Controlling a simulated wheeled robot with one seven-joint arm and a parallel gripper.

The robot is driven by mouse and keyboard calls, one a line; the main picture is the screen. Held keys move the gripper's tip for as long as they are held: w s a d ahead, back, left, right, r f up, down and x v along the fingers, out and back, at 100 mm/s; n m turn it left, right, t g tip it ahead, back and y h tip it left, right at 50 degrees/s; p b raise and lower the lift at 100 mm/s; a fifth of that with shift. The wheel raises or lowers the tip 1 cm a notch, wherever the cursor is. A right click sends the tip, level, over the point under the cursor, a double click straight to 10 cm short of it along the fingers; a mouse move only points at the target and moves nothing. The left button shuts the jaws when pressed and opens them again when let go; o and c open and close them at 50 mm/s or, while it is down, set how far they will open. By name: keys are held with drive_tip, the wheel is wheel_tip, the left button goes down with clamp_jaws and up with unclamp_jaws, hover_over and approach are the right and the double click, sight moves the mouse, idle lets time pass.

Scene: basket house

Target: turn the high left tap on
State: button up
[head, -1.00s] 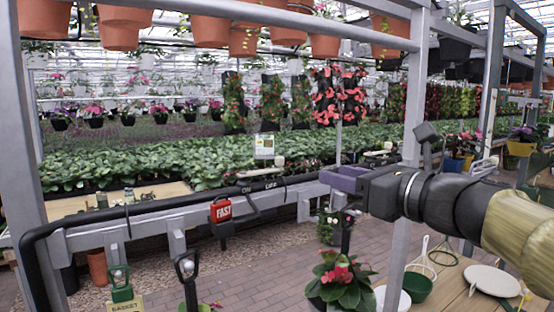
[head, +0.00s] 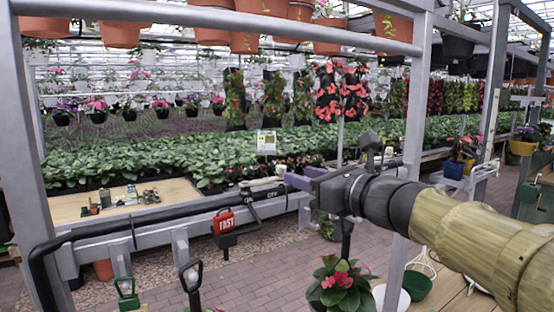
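A black pipe (head: 180,217) runs on a grey rail across the middle of the head view. It bears a white "OFF" mark near its right part. A black bent lever (head: 251,214) hangs from the pipe beside a red "FAST" tag (head: 224,222). A pale cream knob (head: 281,170) shows near the pipe's right end; I cannot tell which part is the high left tap's handle. My gripper (head: 300,180), with purple fingers, points left just right of the OFF mark. I cannot tell whether it touches anything or how far apart its fingers are.
A grey frame post (head: 414,120) stands behind my arm, and a grey top bar (head: 260,24) with hanging pots crosses above. A potted red-flowered plant (head: 340,284) stands below. A wooden table (head: 450,292) is at lower right. Plant beds lie behind the pipe.

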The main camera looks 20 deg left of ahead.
sight(285, 170)
drive_tip(key=p+x, duration=0.3)
drive_tip(key=x, duration=0.6)
drive_tip(key=shift+p, duration=0.3)
clamp_jaws()
